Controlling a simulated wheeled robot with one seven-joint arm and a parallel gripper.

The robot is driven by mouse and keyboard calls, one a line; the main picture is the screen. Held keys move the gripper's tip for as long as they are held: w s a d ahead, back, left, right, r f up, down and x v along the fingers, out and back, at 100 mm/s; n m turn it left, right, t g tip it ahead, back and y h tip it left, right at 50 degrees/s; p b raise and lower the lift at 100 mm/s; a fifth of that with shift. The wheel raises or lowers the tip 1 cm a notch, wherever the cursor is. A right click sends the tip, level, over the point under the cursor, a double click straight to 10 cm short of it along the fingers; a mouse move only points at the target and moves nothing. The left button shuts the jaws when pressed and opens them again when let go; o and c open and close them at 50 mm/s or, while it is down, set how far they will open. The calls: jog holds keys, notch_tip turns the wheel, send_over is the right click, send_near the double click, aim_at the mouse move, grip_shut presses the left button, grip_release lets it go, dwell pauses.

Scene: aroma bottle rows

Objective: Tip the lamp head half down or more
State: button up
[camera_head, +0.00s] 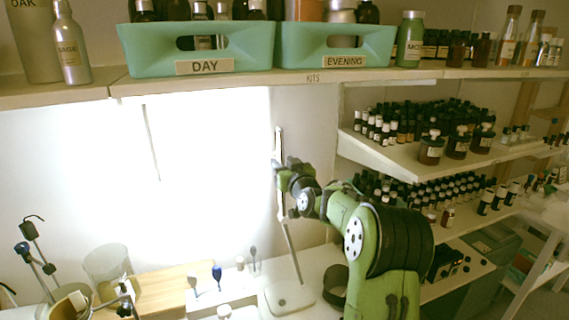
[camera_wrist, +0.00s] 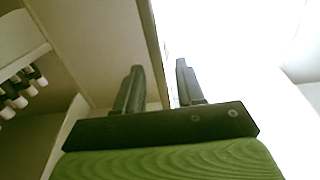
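The lamp has a pale square base (camera_head: 290,298) on the counter and a thin leaning stem (camera_head: 291,252). Its slim lamp head (camera_head: 279,150) is seen nearly edge-on and stands close to upright, with bright light to its left. My gripper (camera_head: 281,176) is at the lamp head, around its middle height; the arm hides part of the lamp there. In the wrist view my gripper (camera_wrist: 160,82) has its two dark fingers apart. A thin edge, apparently the lamp head's (camera_wrist: 153,45), runs up between them. Contact with either finger cannot be told.
A shelf (camera_head: 300,78) with green DAY (camera_head: 150,58) and EVENING (camera_head: 300,52) bins runs above the lamp. Bottle shelves (camera_head: 390,160) stand at right. A glass beaker (camera_head: 107,268), a wooden board (camera_head: 160,286) and small tools sit on the counter at left.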

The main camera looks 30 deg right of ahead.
grip_shut()
jog(key=shift+a, duration=0.1)
jog(key=w+a+f+n+b, duration=0.1)
jog(key=a+f+n+b, duration=0.1)
jog(key=a+n+b, duration=0.2)
jog(key=w+a+f+n+b, duration=0.2)
jog(key=a+f+n+b, duration=0.1)
jog(key=a+b, duration=0.5)
jog(key=shift+w+a+f+n+b, duration=0.25)
jog(key=shift+n+b, duration=0.35)
jog(key=shift+b, duration=0.95)
jog(key=shift+s+r, duration=0.1)
grip_release()
